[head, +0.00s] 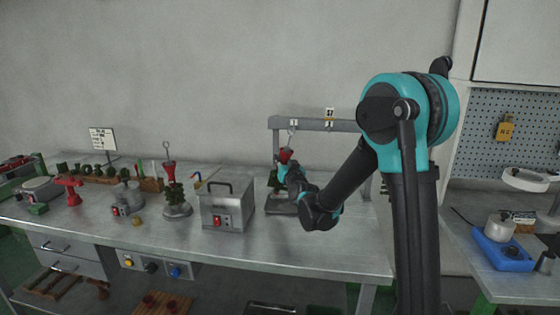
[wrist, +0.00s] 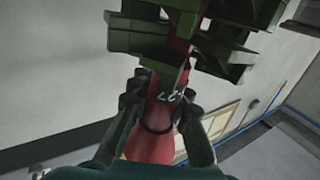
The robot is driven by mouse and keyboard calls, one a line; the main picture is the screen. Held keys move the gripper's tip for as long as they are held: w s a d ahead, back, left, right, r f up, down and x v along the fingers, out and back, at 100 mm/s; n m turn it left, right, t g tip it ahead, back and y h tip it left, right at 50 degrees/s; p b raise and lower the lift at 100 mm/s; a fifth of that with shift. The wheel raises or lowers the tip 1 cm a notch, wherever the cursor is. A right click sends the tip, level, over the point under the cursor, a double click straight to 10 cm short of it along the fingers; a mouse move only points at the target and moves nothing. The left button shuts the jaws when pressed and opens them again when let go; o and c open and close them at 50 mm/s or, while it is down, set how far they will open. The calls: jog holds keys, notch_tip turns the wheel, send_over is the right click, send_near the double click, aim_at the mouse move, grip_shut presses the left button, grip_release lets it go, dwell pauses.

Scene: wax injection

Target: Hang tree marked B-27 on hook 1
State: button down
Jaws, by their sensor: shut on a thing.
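My gripper (wrist: 160,98) is shut on a wax tree (wrist: 180,42) with a red stem and green pieces. White writing on the red part reads partly as "27"; the rest is hidden by a finger. In the head view my gripper (head: 293,173) holds this tree upright at the rack, its red cup (head: 285,155) at the top and green pieces below. The grey rack (head: 342,125) has a small label "1" (head: 294,121) on its beam, just above the tree. A thin wire shows between label and cup; I cannot tell whether it hangs on the hook.
Another red and green tree (head: 169,174) stands on a round base left of a metal box (head: 227,208) with a red switch. A grey plate (head: 282,208) lies under the rack. A sign (head: 102,139) and several green pieces are at the far left.

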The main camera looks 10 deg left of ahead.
jog(key=shift+w+f, duration=0.15)
jog(key=shift+w, duration=0.75)
jog(key=shift+w+f, duration=0.1)
jog(key=shift+w, duration=0.75)
